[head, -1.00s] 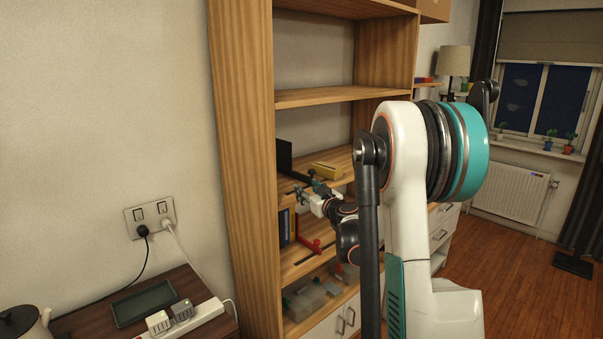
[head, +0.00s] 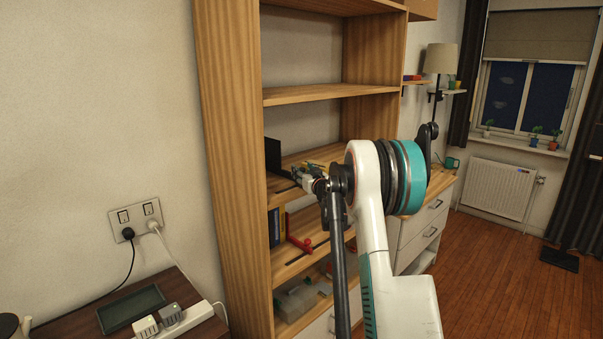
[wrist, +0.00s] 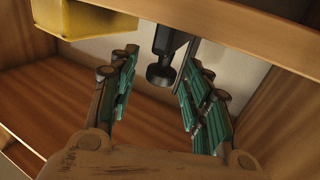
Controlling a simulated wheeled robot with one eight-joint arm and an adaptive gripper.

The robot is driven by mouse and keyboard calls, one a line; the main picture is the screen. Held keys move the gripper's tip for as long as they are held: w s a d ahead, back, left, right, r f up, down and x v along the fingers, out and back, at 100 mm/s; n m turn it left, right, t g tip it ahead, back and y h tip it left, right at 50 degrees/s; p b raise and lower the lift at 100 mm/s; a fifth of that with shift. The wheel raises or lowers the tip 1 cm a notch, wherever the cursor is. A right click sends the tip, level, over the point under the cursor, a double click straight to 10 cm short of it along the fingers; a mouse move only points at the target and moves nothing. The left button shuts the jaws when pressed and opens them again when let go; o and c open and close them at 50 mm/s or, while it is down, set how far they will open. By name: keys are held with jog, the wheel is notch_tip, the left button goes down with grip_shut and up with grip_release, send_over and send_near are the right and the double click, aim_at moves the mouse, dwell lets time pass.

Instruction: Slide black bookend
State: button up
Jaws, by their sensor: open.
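The black bookend (head: 272,155) stands upright on the middle shelf in the head view, near the left side panel. In the wrist view its dark plate (wrist: 187,58) is seen nearly edge-on, with a black stem and round knob (wrist: 160,74) beside it. My gripper (head: 303,177) is at that shelf, to the right of the bookend, and is small in the head view. In the wrist view my gripper (wrist: 158,66) is open, with a green-padded finger on either side of the knob. I see no clear contact, and the depth between fingers and knob is hard to judge.
A yellow box (wrist: 82,20) lies close by the left finger in the wrist view. The lower shelf holds books (head: 276,227) and a red bookend (head: 299,241). The wooden side panel (head: 228,160) and the upper shelf board (head: 330,93) bound the space.

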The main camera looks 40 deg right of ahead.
jog(key=shift+x, duration=0.9)
jog(key=shift+a, duration=0.1)
grip_shut()
jog(key=a, duration=0.9)
jog(key=shift+s+b, duration=0.3)
jog(key=shift+s, duration=0.05)
grip_release()
jog(key=shift+s+d, duration=0.15)
